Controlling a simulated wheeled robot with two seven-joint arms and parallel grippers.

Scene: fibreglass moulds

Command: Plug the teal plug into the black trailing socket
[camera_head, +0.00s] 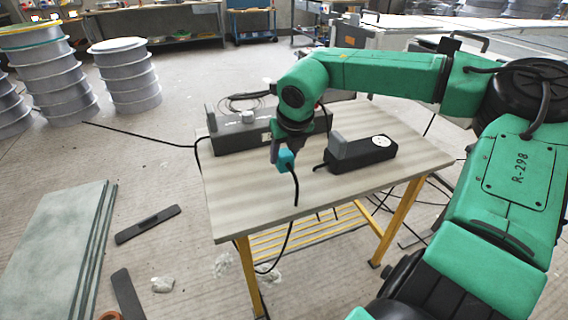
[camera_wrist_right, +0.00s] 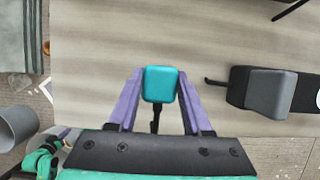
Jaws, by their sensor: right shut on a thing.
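The teal plug (camera_head: 286,160) is held between the fingers of my right gripper (camera_head: 281,152), above the left part of the table. In the right wrist view the teal plug (camera_wrist_right: 160,83) sits between the two purple fingers, its black cable hanging down. The black trailing socket (camera_head: 372,156) lies on the table to the right of the plug, apart from it. A grey block (camera_head: 345,147) stands on its left part, and a round white outlet (camera_head: 382,141) shows on its right part. The right wrist view also shows the trailing socket (camera_wrist_right: 236,90) at right.
A larger dark box (camera_head: 240,138) with grey pieces stands at the table's back left, behind my gripper. The table's (camera_head: 240,205) front is clear. Dark flat pieces (camera_head: 148,224) and stacked panels (camera_head: 62,240) lie on the floor at left.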

